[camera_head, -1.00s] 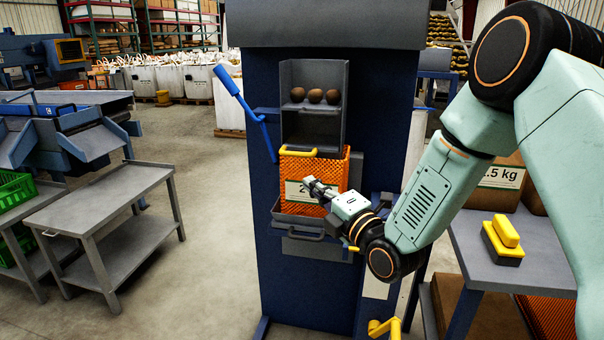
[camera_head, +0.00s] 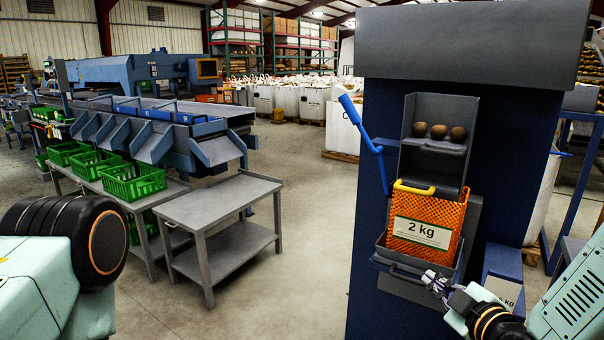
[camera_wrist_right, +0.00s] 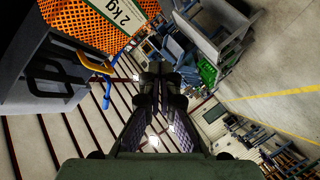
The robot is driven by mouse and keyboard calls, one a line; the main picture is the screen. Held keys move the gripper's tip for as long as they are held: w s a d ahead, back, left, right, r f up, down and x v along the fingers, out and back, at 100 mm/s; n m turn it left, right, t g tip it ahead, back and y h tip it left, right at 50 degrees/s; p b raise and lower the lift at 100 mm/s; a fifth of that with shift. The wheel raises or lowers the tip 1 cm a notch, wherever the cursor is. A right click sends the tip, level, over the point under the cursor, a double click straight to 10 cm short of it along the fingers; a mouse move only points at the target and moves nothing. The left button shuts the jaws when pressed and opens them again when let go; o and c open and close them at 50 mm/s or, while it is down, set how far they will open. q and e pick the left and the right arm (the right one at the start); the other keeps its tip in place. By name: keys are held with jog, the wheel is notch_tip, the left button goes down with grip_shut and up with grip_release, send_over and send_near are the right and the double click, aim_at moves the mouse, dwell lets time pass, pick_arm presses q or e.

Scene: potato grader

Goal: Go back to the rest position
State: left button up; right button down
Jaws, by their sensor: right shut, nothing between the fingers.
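My right gripper (camera_head: 434,282) is at the lower right of the head view, just below and in front of the tray that holds the orange 2 kg net bag (camera_head: 408,222). Its fingers are shut and empty. In the right wrist view the closed fingers (camera_wrist_right: 158,78) point up the middle, with the net bag (camera_wrist_right: 75,18) at the upper left. Part of my left arm shows at the lower left of the head view. My left gripper is out of view.
The dark blue machine (camera_head: 375,285) stands at the right, with a blue lever (camera_head: 368,140), several potatoes (camera_head: 438,132) on its shelf and a tray (camera_head: 405,278) below. A grey table (camera_head: 220,205) and green crates (camera_head: 132,182) stand left. Open floor lies between.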

jog(key=s+a+f+m+g+h, duration=0.1)
jog(key=s+a+f+m+g, duration=0.1)
jog(key=s+f+m+g, duration=0.9)
jog(key=s+f+g, duration=0.1)
jog(key=s+f, duration=0.4)
jog(key=s, duration=0.3)
jog(key=s+f+g+h, duration=0.1)
jog(key=s+f, duration=0.4)
jog(key=s, duration=0.4)
jog(key=s+f+m+g, duration=0.1)
jog(key=s+f+g, duration=0.1)
jog(key=s+f, duration=0.3)
jog(key=s+a, duration=0.1)
jog(key=s, duration=0.2)
jog(key=shift+s+h, duration=0.3)
jog(key=shift+s, duration=0.1)
